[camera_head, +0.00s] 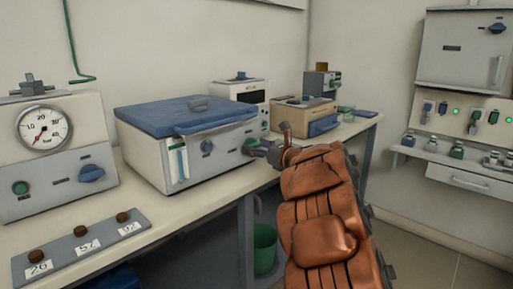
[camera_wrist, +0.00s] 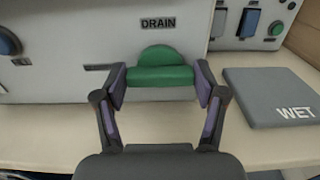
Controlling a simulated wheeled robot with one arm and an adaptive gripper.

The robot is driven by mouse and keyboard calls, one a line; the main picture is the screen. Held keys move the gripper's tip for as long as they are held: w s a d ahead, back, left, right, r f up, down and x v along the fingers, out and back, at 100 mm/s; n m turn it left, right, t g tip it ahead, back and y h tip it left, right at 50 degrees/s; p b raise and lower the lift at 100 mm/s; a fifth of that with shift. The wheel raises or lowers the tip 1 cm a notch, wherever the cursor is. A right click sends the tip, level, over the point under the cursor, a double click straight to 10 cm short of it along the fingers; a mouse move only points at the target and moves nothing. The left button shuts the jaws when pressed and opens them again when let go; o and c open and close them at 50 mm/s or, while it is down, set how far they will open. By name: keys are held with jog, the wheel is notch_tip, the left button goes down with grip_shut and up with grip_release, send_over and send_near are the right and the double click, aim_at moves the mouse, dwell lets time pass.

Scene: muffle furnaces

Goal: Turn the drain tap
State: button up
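The green drain tap (camera_wrist: 160,76) is on the front of a pale box, under the label DRAIN (camera_wrist: 161,23), in the wrist view. Its grip bar lies level, with a rounded hump on top. My gripper (camera_wrist: 160,85) has its fingers spread wide, one at each end of the bar. Whether the fingertips touch the tap I cannot tell. In the head view the green tap (camera_head: 250,145) shows at the right end of the blue-lidded bath (camera_head: 190,145), with my gripper (camera_head: 265,149) right beside it and partly hiding it.
A grey pad marked WET (camera_wrist: 288,97) lies on the bench right of the tap. In the head view, a gauge box (camera_head: 55,150) and a plate with numbered knobs (camera_head: 82,248) are at the left. A green bin (camera_head: 264,248) stands under the bench.

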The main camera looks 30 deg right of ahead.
jog(key=c, duration=0.5)
jog(key=shift+m, duration=0.3)
jog(key=m+p, duration=0.1)
jog(key=m, duration=0.2)
jog(key=shift+d+r, duration=0.1)
jog(key=m+p, duration=0.2)
jog(key=m, duration=0.2)
jog(key=shift+r, duration=0.1)
jog(key=m+p, duration=0.3)
jog(key=m, duration=0.1)
jog(key=shift+d+m+p, duration=0.1)
jog(key=shift+m+p, duration=0.2)
jog(key=shift+p, duration=0.1)
jog(key=m+p, duration=0.1)
jog(key=m, duration=0.1)
jog(key=m+p, duration=0.1)
jog(key=p, duration=0.1)
jog(key=m+p, duration=0.1)
jog(key=m, duration=0.1)
jog(key=shift+f+m, duration=0.25)
jog(key=shift+m, duration=0.05)
jog(key=shift+p, duration=0.3)
